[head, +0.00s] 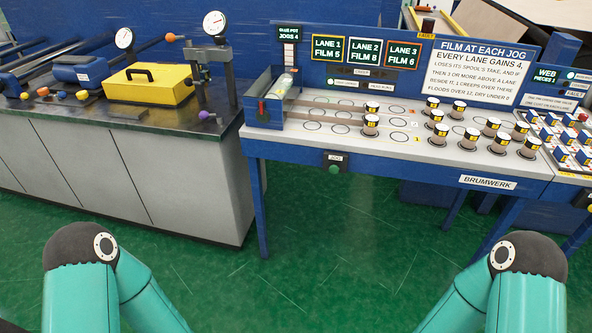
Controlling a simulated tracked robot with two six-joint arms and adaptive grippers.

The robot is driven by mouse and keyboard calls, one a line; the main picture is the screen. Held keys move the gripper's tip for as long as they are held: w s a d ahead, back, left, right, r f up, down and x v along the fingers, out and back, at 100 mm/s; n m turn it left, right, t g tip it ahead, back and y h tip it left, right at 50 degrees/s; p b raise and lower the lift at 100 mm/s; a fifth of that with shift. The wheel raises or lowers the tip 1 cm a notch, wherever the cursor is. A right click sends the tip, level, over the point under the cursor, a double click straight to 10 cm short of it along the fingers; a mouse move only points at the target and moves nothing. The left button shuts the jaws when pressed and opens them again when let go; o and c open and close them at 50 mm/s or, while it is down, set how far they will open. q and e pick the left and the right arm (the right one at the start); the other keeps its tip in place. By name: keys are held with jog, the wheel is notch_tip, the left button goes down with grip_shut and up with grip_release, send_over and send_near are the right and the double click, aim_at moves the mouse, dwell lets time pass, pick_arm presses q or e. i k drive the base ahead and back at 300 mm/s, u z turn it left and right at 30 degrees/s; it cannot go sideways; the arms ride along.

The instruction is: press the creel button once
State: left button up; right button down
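No button that I can read as "creel" shows in the head view. A green round button (334,169) sits under a small dark label, apparently "JOG", on the front edge of the blue machine table (400,163). At the far right edge a dark box (588,200) is cut off by the frame, and I cannot tell what it carries. Only my teal arm links show at the lower left and lower right. Both grippers are out of view.
Lane displays (365,51) and a sign (480,72) stand behind. A tray of red and blue pieces (565,135) is at right. A bench (90,117) with a yellow case (146,85) is at left. Green floor is clear.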

aim_at(334, 169)
jog(key=u, duration=0.2)
jog(key=i, duration=1)
jog(key=z, duration=0.05)
